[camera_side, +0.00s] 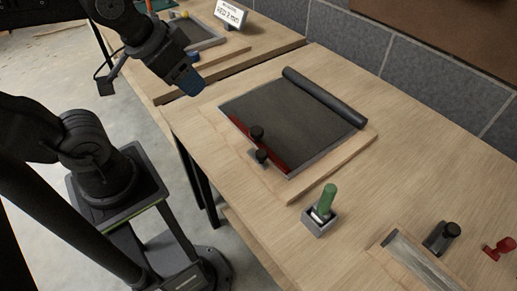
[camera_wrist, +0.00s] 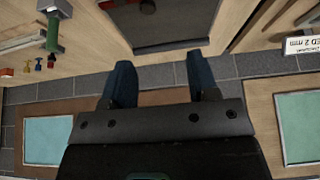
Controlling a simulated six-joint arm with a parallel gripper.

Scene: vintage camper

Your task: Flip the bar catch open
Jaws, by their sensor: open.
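A dark panel (camera_side: 290,110) in a light frame lies on the wooden bench. A red strip (camera_side: 241,128) runs along its near left edge. Two black knobs stand at that edge, one on the strip (camera_side: 257,132) and one on a small plate at the frame (camera_side: 262,155); they may be the bar catch, but I cannot tell its exact form or state. My gripper (camera_side: 190,80) is above the bench, to the upper left of the panel and apart from it. In the wrist view my gripper (camera_wrist: 160,82) has its two blue fingers wide apart with nothing between them.
A black roller (camera_side: 323,97) lies along the panel's far edge. A green handle (camera_side: 327,199) stands in a grey block to the panel's lower right. A black knobbed piece (camera_side: 442,237) and a red piece (camera_side: 500,248) are at the right. A sign (camera_side: 230,14) stands behind. Bare wood surrounds the panel.

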